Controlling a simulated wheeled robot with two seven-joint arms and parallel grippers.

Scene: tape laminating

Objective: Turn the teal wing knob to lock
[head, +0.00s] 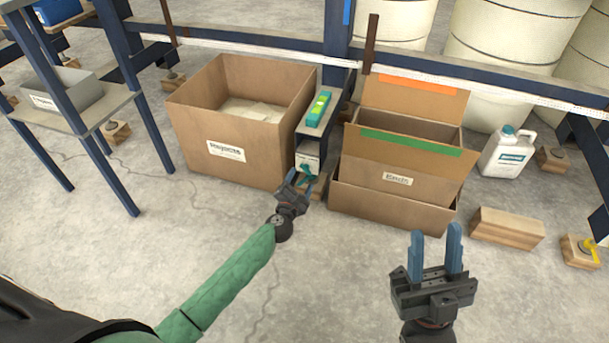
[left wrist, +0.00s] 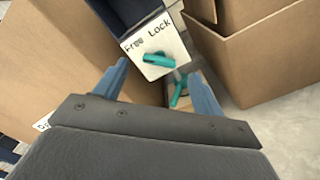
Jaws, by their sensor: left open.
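The teal wing knob (left wrist: 158,60) sits on a white plate (left wrist: 150,42) marked "Free" and "Lock" in the left wrist view. Its wing lies roughly sideways across the picture, below the lettering. In the head view the plate (head: 307,157) shows between the two cardboard boxes, with the knob small near its lower edge. My left gripper (head: 298,180) is open in front of the knob; in the left wrist view its blue fingers (left wrist: 158,85) stand apart, the knob showing between and beyond them. My right gripper (head: 435,255) is open and empty at the lower right.
The "Rejects" box (head: 243,155) stands left of the plate, the "Ends" box (head: 392,190) right of it. A teal level-like object (head: 318,109) lies on a shelf above. Another teal piece (left wrist: 181,90) shows below the knob. The foreground floor is clear.

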